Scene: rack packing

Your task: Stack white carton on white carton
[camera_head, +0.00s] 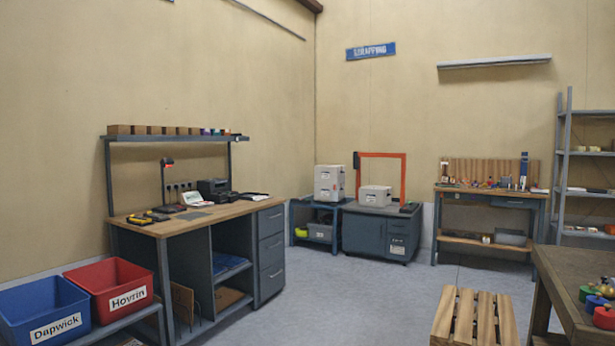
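A white carton (375,196) sits on the dark grey cabinet below the orange-red arch of the strapping machine. To its left, on a low blue side table (302,204), stands a taller white block (329,183). It looks like two white cartons stacked one on the other, with labels on the front, but the seam is small. The two spots are apart, with a small gap between them. Neither of my grippers shows in the head view, and all the cartons are far across the room.
A wooden workbench (192,222) with a shelf stands at left, with a blue bin (42,309) and a red bin (107,284) in front. A pallet (474,315) and a table (575,280) are at right. Open grey floor (375,300) lies between.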

